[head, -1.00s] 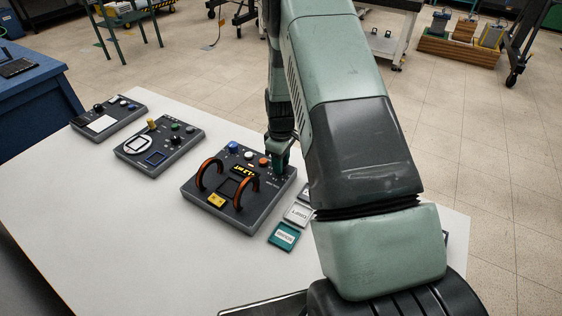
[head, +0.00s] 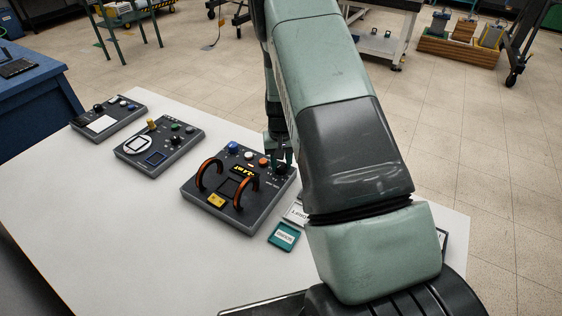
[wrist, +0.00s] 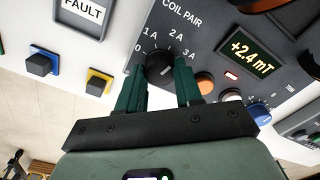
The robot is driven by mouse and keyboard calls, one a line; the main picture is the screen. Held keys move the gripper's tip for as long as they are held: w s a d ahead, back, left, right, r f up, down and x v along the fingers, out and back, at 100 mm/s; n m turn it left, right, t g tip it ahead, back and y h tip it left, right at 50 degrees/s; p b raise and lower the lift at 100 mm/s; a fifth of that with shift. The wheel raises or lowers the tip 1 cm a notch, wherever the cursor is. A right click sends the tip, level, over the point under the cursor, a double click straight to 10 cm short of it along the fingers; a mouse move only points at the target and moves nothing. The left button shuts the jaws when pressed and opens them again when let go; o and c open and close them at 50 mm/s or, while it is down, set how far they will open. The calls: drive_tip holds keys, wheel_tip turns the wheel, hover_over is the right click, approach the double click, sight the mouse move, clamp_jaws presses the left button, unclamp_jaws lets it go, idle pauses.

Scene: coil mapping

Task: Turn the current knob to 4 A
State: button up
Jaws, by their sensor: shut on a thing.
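The current knob (wrist: 158,66) is a black round knob on the dark coil-pair panel (wrist: 203,50). Labels 0, 1 A, 2 A and 3 A show around it; I cannot see a 4 A mark, and I cannot read the pointer surely. My gripper (wrist: 161,73) is shut on the knob, one green finger on each side. In the head view my gripper (head: 279,158) is at the panel's upper right corner, where it hides the knob. The display (wrist: 248,52) reads +2.4 mT.
An orange button (wrist: 205,83), a white button (wrist: 231,95) and a blue knob (wrist: 260,112) sit beside the knob. Two orange-black coils (head: 209,176) rise from the panel. A teal card (head: 284,236) lies in front. Two other panels (head: 160,145) (head: 108,116) stand to the left.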

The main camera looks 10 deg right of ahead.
sight(281, 165)
drive_tip(key=m, duration=0.6)
drive_tip(key=shift+m, duration=0.3)
drive_tip(key=m, duration=0.6)
idle(0.4)
drive_tip(key=o, duration=1)
drive_tip(key=shift+o, duration=0.2)
drive_tip(key=shift+r, duration=0.1)
wheel_tip(281, 165, up, 11)
